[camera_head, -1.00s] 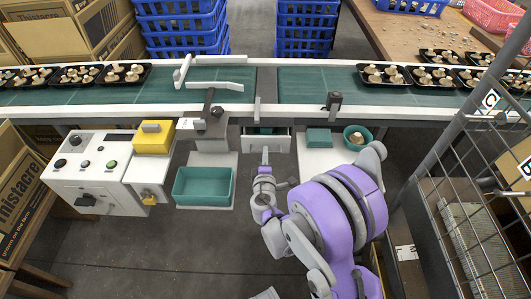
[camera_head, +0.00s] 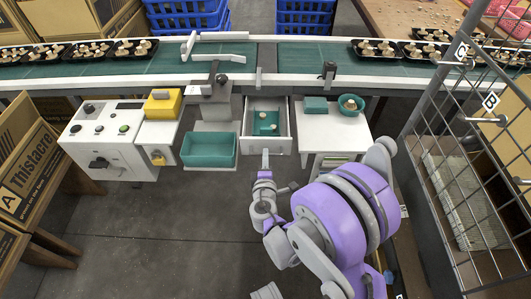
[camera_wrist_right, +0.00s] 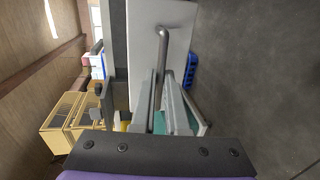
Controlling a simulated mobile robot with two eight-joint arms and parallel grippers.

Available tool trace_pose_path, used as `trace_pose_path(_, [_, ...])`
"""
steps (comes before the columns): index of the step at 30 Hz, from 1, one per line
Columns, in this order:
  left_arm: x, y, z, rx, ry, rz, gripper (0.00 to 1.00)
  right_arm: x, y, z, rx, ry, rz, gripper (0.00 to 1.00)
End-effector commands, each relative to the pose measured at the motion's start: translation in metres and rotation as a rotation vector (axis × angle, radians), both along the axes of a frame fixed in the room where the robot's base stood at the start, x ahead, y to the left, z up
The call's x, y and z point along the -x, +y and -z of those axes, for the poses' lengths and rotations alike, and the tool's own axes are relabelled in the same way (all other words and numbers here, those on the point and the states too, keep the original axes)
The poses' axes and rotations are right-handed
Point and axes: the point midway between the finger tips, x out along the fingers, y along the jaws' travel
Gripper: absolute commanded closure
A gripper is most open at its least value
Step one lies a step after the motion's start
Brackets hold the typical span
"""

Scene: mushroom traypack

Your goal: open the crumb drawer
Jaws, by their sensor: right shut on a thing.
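The crumb drawer (camera_head: 281,145) stands pulled out from under the conveyor in the head view. It has pale walls and a teal inside with a few small pale bits on it. My right gripper (camera_head: 265,159) is at the middle of its front, shut on the handle. In the right wrist view the grey bar handle (camera_wrist_right: 164,40) runs along the pale drawer front (camera_wrist_right: 143,45), and the fingers of my right gripper (camera_wrist_right: 163,105) close around its lower part. The exact contact is partly hidden by the fingers.
A teal bin (camera_head: 209,150) stands left of the drawer. A white side table (camera_head: 335,143) with a teal box (camera_head: 315,105) and a teal bowl (camera_head: 351,112) stands close on the right. A wire rack (camera_head: 463,170) is farther right. The floor (camera_head: 170,235) in front is clear.

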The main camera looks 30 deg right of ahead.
Motion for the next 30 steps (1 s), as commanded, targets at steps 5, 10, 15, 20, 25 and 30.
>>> trace_pose_path(5, [0.0, 0.0, 0.0, 0.0, 0.0, 0.0, 0.57, 0.002, 0.001, 0.0, 0.001, 0.0, -0.001, 1.0])
trace_pose_path(10, [0.0, 0.0, 0.0, 0.0, 0.0, 0.0, 0.57, 0.002, 0.001, 0.0, 0.001, 0.001, 0.0, 1.0])
trace_pose_path(15, [0.0, 0.0, 0.0, 0.0, 0.0, 0.0, 0.57, 0.002, 0.001, 0.0, 0.0, 0.0, 0.0, 0.63])
trace_pose_path(20, [0.0, 0.0, 0.0, 0.0, 0.0, 0.0, 0.57, 0.002, 0.001, 0.0, 0.0, 0.0, 0.0, 0.58])
trace_pose_path(25, [0.0, 0.0, 0.0, 0.0, 0.0, 0.0, 0.57, 0.002, 0.002, 0.0, 0.0, 0.0, 0.0, 0.58])
trace_pose_path(30, [0.0, 0.0, -0.003, 0.0, -0.001, 0.0, 0.57, 0.017, 0.011, -0.004, 0.0, 0.0, -0.002, 0.58])
